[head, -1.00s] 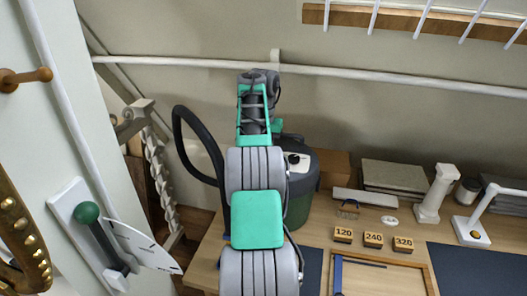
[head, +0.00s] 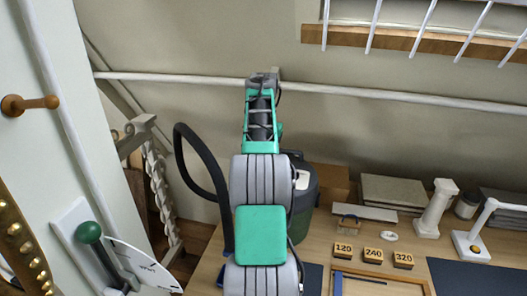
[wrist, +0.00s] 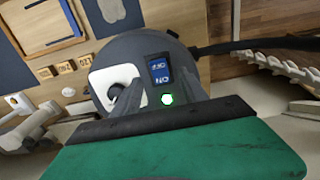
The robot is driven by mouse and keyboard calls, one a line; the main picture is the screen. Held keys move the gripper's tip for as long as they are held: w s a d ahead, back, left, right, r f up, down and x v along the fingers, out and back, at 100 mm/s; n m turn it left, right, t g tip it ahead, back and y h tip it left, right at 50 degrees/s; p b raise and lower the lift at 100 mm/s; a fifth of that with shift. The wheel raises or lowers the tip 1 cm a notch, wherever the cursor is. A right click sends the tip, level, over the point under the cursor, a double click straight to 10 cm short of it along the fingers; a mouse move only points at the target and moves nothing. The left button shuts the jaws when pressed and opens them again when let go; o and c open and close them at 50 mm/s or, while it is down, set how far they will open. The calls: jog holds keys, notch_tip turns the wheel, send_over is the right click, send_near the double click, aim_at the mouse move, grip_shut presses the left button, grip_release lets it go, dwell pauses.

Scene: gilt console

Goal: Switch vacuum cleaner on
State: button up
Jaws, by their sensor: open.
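The vacuum cleaner (head: 305,195) is a dark-lidded drum with a green body on the bench, partly hidden behind my arm in the head view. In the wrist view its grey lid (wrist: 110,60) fills the middle. A blue switch (wrist: 158,68) marked OFF and ON sits on the lid, with a pale greenish-white light (wrist: 167,99) just below it in the picture. A black knob (wrist: 116,91) on a white plate is to its left. My gripper (wrist: 155,94) is open, its grey fingers over the lid near the switch; contact cannot be told. The head view hides the gripper.
A black hose (head: 207,160) arches left of the drum. Number blocks (head: 373,255), a white pillar (head: 435,208) and a white lamp (head: 480,235) stand to the right. A green-knobbed lever (head: 90,233) is on the left panel. A white rail (head: 400,95) crosses the wall.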

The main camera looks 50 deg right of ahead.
jog(key=shift+s+r, duration=0.1)
jog(key=shift+r, duration=1.55)
